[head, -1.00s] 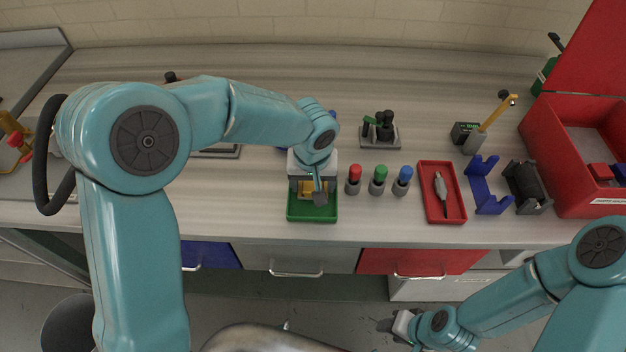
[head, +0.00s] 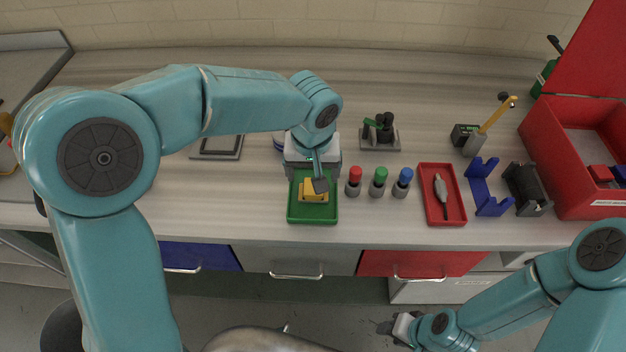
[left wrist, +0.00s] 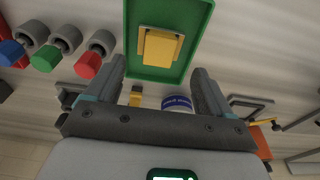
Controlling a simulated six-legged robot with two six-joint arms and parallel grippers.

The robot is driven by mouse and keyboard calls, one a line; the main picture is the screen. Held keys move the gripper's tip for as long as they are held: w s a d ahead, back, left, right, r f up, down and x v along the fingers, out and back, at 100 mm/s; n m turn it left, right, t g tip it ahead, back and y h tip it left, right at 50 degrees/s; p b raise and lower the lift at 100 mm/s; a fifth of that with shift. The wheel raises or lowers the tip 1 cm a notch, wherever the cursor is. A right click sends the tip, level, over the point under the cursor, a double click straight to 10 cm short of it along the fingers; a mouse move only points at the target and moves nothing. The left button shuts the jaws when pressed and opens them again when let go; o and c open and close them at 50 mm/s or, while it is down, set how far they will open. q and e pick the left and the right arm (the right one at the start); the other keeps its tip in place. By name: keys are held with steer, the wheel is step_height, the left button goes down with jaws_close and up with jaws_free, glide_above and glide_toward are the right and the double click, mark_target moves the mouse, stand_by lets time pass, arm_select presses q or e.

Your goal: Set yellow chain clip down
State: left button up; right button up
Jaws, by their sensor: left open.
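The yellow chain clip (head: 314,195) lies inside the green tray (head: 297,216) at the front of the bench. In the left wrist view the clip (left wrist: 161,48) shows whole on the floor of the tray (left wrist: 190,62). My left gripper (head: 319,181) is at the tray's back edge in the head view and hides part of the clip.
Red, green and blue capped cylinders (head: 379,182) stand right of the green tray. A red tray (head: 426,215) with a grey tool and a blue stand (head: 486,190) are further right. A red toolbox (head: 560,140) stands at the far right. Free bench lies behind the tray.

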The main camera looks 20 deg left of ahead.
mark_target(312, 194)
arm_select(q)
step_height(312, 194, up, 6)
steer(key=shift+s, duration=0.45)
steer(key=shift+s+d+f, duration=0.1)
